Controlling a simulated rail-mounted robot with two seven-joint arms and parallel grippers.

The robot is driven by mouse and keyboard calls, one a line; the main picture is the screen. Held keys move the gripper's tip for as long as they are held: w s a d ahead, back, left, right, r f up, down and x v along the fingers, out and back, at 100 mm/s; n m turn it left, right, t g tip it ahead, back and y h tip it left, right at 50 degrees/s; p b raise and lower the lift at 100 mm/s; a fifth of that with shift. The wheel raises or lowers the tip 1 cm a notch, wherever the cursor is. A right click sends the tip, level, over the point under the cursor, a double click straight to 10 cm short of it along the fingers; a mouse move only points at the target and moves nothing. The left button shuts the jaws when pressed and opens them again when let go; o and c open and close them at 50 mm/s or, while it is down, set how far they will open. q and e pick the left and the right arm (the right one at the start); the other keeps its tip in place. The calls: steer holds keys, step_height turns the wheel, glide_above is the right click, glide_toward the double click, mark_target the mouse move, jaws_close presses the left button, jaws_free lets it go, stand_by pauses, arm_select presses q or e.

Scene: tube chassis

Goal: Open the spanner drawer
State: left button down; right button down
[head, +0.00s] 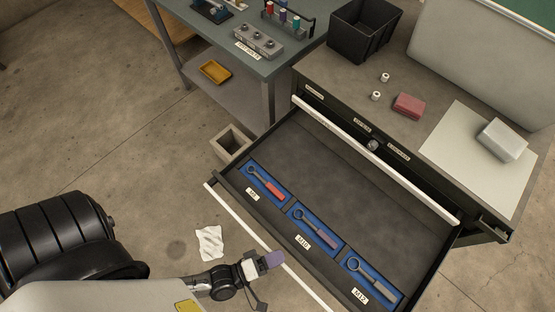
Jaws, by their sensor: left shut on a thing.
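The spanner drawer (345,165) of the dark tool cabinet stands pulled far out, its inside in plain view. Three ring spanners lie in blue trays along its front: a red-handled one (266,184) at the left, a grey-purple one (315,229) in the middle labelled M10, and a blue-grey one (371,279) at the right labelled M12. The drawer's long white handle (234,216) runs along its front edge. My left gripper (268,262) is at the middle of this handle and shut on it; its fingertips partly hide the bar. My right gripper is out of view.
The cabinet top holds a black bin (362,32), a red block (408,105), two small white pieces and a grey-white block (502,139). A green bench (215,38) stands behind left. A small open box (232,143) and crumpled paper (209,243) lie on the floor.

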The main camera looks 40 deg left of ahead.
arm_select(q)
steer(key=c, duration=0.8)
jaws_free()
steer(key=shift+c, duration=0.2)
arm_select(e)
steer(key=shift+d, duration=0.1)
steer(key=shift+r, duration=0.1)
arm_select(q)
steer(key=v, duration=1.3)
steer(key=shift+s, duration=0.4)
steer(key=shift+a, duration=0.1)
